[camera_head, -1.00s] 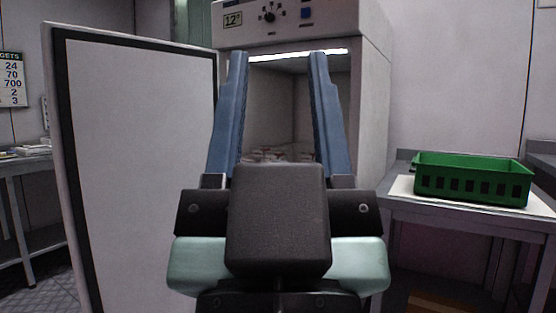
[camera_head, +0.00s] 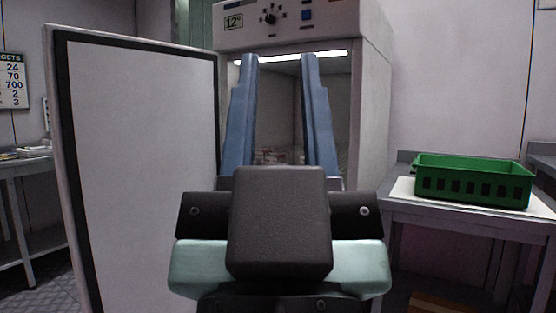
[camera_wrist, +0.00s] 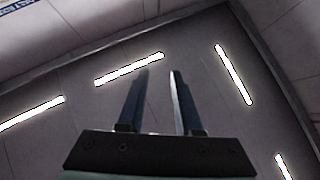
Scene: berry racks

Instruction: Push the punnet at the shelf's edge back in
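Red and pale punnets (camera_head: 271,156) show low inside the open white cabinet (camera_head: 372,110), in the gap between my fingers. They are small and partly hidden, so I cannot tell which one is at the shelf's edge. The shelf edge is hidden behind my gripper. My gripper (camera_head: 279,58) points upward in front of the cabinet opening, with its two blue fingers apart and nothing between them. In the wrist view my gripper (camera_wrist: 158,72) is also parted and empty, against a ceiling with light strips.
The cabinet's white door (camera_head: 140,160) stands open at the left. A green crate (camera_head: 472,190) sits on a side table (camera_head: 440,212) at the right. A metal bench (camera_head: 25,166) stands at the far left.

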